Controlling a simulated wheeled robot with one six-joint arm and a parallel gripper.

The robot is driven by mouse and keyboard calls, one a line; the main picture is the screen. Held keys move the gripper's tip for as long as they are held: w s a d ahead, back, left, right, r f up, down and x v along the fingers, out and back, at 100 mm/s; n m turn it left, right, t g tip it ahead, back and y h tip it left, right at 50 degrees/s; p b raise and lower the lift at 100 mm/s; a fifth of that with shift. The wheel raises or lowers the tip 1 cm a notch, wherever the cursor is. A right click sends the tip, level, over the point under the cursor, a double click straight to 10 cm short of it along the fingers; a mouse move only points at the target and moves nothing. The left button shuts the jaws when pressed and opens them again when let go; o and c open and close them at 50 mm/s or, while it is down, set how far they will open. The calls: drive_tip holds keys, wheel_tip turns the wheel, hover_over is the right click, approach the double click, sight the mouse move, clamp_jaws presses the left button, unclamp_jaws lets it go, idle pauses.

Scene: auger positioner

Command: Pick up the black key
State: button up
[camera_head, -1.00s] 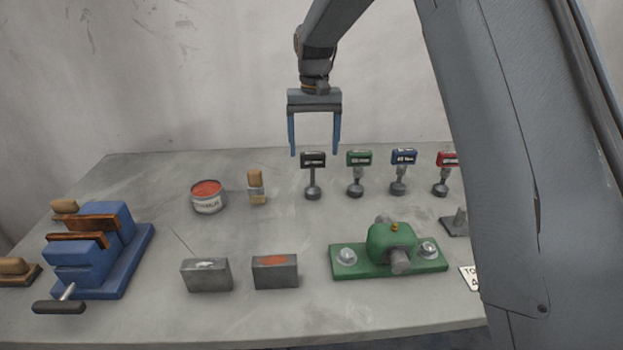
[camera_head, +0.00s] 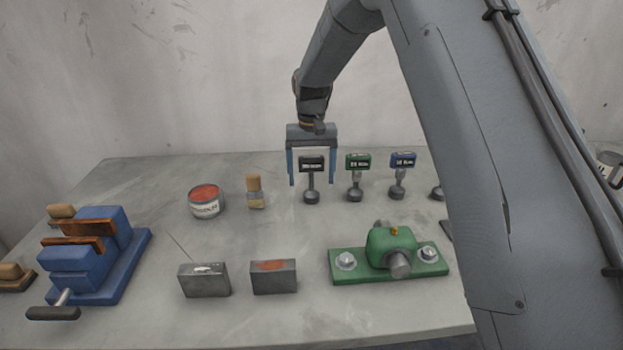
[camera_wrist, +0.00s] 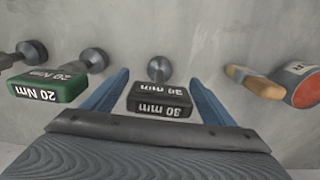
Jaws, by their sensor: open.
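The black key (camera_head: 311,164) stands upright on the table, a black labelled head on a grey stem with a round foot. In the wrist view the black key (camera_wrist: 159,100) shows its "30 mm" label, upside down, between the two blue fingers. My gripper (camera_head: 311,183) is open, with one finger on each side of the black head. In the wrist view my gripper (camera_wrist: 160,78) shows a gap between each finger and the head. The green key (camera_head: 357,162) stands just to the right, labelled "20 Nm" in the wrist view (camera_wrist: 48,88).
A blue key (camera_head: 402,161) stands further right. A brush (camera_head: 255,191) and a red-topped can (camera_head: 205,203) stand to the left. In front are two grey blocks (camera_head: 204,281) (camera_head: 274,278), a green bearing unit (camera_head: 390,262) and a blue vise (camera_head: 88,262). The table middle (camera_head: 290,235) is clear.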

drive_tip(key=shift+f, duration=1.05)
drive_tip(key=shift+r, duration=0.1)
drive_tip(key=c, duration=1.3)
